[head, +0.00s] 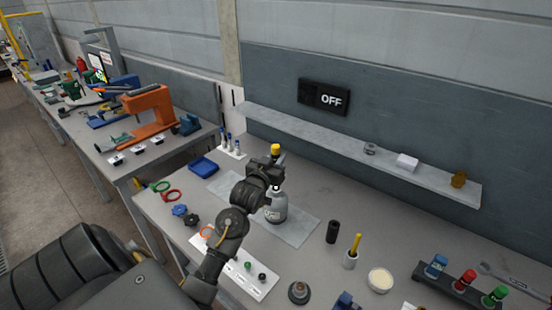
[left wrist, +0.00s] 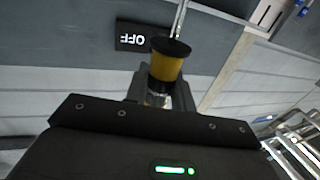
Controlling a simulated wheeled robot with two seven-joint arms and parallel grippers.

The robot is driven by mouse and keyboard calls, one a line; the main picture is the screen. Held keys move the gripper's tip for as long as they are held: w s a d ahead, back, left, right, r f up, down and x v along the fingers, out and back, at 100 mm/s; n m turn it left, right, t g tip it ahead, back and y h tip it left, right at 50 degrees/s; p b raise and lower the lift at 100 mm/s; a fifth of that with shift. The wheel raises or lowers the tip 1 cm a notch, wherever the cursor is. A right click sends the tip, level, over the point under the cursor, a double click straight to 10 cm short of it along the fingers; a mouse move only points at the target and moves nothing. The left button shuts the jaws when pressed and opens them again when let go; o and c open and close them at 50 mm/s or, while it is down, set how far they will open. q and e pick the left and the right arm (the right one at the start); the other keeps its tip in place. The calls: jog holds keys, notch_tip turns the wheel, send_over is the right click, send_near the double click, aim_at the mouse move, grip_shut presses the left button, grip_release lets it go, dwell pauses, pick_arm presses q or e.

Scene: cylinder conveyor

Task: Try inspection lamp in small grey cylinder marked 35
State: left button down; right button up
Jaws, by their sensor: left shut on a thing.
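The inspection lamp (head: 275,149), with a yellow body, shows above my left gripper (head: 272,170). In the left wrist view the yellow lamp (left wrist: 168,66) has a dark end and sits between the fingers of the left gripper (left wrist: 160,92), which is shut on it. A small grey cylinder (head: 276,208) stands upright on the bench directly below this gripper in the head view. The gripper hides its top, and I cannot tell whether the lamp's lower end is inside it. I cannot read its marking. The right gripper is not in view.
The cylinder stands on a pale mat (head: 300,232). A black cylinder (head: 332,231) and a cup with a yellow-handled tool (head: 354,243) stand to the right. A shelf (head: 330,133) runs behind, below a display reading OFF (head: 323,97). A blue tray (head: 203,167) lies left.

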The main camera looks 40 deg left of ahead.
aim_at(276, 146)
pick_arm(q)
jog(key=shift+f+b, duration=0.75)
jog(key=shift+f, duration=0.45)
jog(key=shift+f+b, duration=0.9)
jog(key=shift+f, duration=0.65)
jog(key=shift+r, duration=0.1)
notch_tip(276, 146, up, 3)
jog(key=p, duration=0.2)
jog(key=shift+p, duration=0.35)
jog(key=shift+r+p, duration=0.75)
jog(key=shift+r, duration=2.7)
